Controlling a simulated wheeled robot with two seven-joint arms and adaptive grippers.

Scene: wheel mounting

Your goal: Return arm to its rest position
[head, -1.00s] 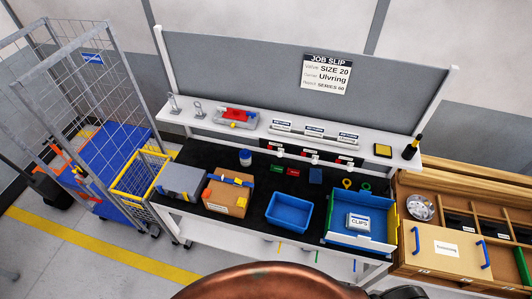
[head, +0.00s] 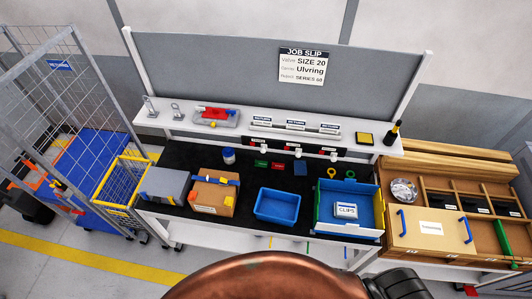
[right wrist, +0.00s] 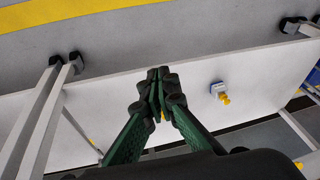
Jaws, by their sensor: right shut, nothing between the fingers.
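My right gripper (right wrist: 156,92) shows in the right wrist view with its green fingers angled together and its dark tips meeting. Nothing is held between them. It is over a long pale surface (right wrist: 100,110), and I cannot tell the height between them. A dark rounded part of my arm (head: 400,284) shows at the bottom edge of the head view. My left gripper is in neither view now.
The workbench (head: 255,158) holds a blue bin (head: 278,205), a cardboard box (head: 213,193) and a blue tray with a clips box (head: 346,211). A wire cage (head: 45,85) stands left, a wooden cabinet (head: 432,230) right.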

